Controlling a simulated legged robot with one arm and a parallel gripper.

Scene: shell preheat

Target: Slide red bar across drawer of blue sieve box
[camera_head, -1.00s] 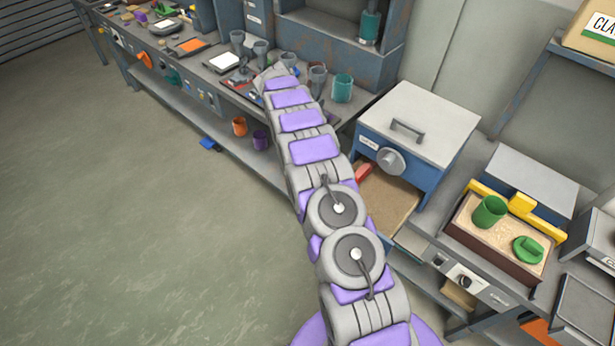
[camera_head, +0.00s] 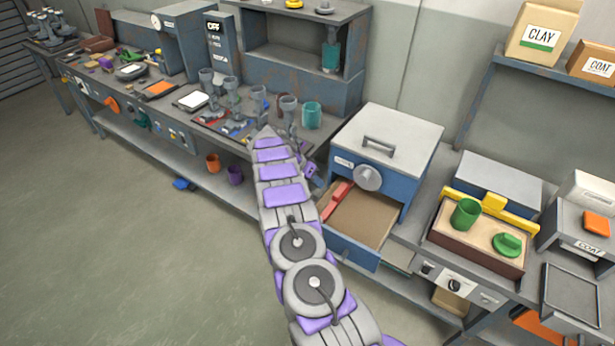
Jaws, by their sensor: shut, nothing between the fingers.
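The blue sieve box (camera_head: 413,194) with a grey lid and round knob stands right of my arm. Its drawer (camera_head: 352,251) is pulled out toward the lower left and has a tan bottom. The red bar (camera_head: 337,203) lies along the drawer's left side, near the box. My arm reaches up the middle and bends over at its far end. A small part of my gripper (camera_head: 312,177) shows past the arm, just left of and above the red bar. It is shut and empty; its fingertips are hard to make out.
The bench (camera_head: 225,128) at the left holds several grey cups and a teal cup (camera_head: 312,116). A sand tray (camera_head: 473,258) with green pieces and a yellow handle stands right of the sieve box. An orange cup and a purple cup sit on the lower shelf. The floor at left is clear.

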